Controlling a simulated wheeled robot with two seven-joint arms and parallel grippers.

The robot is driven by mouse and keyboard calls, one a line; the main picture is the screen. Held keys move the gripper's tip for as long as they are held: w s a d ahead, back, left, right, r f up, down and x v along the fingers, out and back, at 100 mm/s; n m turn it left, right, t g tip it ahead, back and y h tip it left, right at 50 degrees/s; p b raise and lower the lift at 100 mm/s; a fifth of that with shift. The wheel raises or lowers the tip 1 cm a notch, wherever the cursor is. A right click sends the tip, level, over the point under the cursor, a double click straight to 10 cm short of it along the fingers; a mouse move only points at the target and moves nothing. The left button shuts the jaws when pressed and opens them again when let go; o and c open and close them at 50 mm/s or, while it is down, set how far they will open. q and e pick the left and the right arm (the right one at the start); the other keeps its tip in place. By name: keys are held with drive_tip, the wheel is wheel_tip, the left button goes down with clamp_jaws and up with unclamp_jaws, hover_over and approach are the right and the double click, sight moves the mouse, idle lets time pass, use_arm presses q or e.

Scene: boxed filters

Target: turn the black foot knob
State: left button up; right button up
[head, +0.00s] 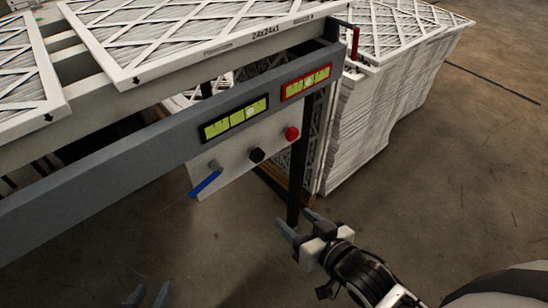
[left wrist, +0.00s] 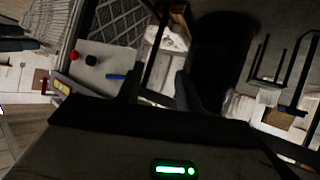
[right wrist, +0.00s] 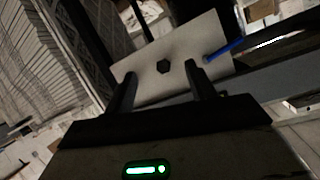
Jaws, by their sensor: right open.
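The black foot knob (head: 256,155) sits on a white panel (head: 230,168) below the grey rail, between a red knob (head: 291,133) and a blue lever (head: 206,182). My right gripper (head: 298,222) is open and empty, below and right of the panel in the head view. In the right wrist view the black knob (right wrist: 163,67) shows ahead, between the two fingers and apart from them. My left gripper (head: 149,295) is at the bottom edge of the head view, only its fingertips showing. It is open and empty; the left wrist view also shows the black knob (left wrist: 92,60).
Two yellow-green displays (head: 235,117) are on the grey rail (head: 120,165) above the panel. White boxed filters (head: 190,40) lie on top, and a tall filter stack (head: 375,120) stands behind. A dark post (head: 298,175) is right of the panel. The front floor is clear.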

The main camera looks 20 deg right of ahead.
sight(259, 159)
drive_tip(key=w+t+y+b, duration=0.1)
drive_tip(key=w, duration=0.5)
drive_tip(key=w+a+m+t+y+b, duration=0.1)
drive_tip(key=w+b, duration=0.1)
drive_tip(key=w, duration=0.5)
drive_tip(key=w+a+t+b, duration=0.1)
drive_tip(key=w+b, duration=0.1)
drive_tip(key=w, duration=0.5)
drive_tip(key=shift+m+y, duration=0.4)
drive_tip(key=c, duration=1)
